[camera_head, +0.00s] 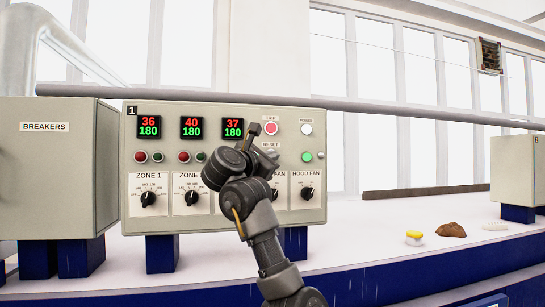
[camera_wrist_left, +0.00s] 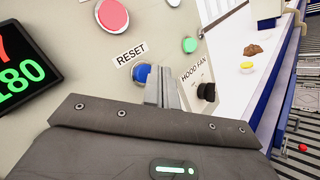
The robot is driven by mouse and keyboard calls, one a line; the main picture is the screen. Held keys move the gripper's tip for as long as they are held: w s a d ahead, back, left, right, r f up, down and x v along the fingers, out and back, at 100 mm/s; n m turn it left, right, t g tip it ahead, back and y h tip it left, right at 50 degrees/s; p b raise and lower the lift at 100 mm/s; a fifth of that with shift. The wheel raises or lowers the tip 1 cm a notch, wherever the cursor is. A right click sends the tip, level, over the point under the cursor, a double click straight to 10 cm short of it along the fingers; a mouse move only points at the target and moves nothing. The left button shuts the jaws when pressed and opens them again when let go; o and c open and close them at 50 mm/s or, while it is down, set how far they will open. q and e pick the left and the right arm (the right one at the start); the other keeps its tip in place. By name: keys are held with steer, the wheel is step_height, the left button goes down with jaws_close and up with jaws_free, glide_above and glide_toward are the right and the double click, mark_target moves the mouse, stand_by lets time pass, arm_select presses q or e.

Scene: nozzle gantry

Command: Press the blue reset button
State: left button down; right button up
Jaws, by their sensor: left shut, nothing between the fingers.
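The blue reset button (camera_wrist_left: 141,73) shows in the left wrist view, under the RESET label (camera_wrist_left: 131,54) on the grey control panel (camera_head: 313,115). My left gripper (camera_head: 254,129) is shut and empty in front of the panel. In the left wrist view its shut fingers (camera_wrist_left: 163,88) overlap the right side of the blue button; I cannot tell whether they touch it. In the head view my gripper and arm hide the button below the RESET label (camera_head: 270,145). My right gripper is not in view.
Near the button are a red button (camera_head: 271,128), a white button (camera_head: 306,128), a green button (camera_head: 307,157) and the hood fan knob (camera_head: 307,194). A breakers box (camera_head: 45,170) stands left. A yellow-topped item (camera_head: 414,238) and a brown lump (camera_head: 451,230) lie on the bench right.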

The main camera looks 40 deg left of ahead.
arm_select(q)
steer(key=shift+w, duration=0.1)
steer(key=shift+w+a, duration=0.2)
steer(key=shift+a, duration=0.1)
steer(key=shift+w+a+r, duration=0.1)
steer(key=shift+w+a, duration=0.15)
steer(key=shift+a, duration=0.15)
stand_by(0.8)
stand_by(0.3)
steer(key=shift+s+d, duration=0.45)
steer(key=shift+d, duration=0.25)
steer(key=shift+s+d, duration=0.1)
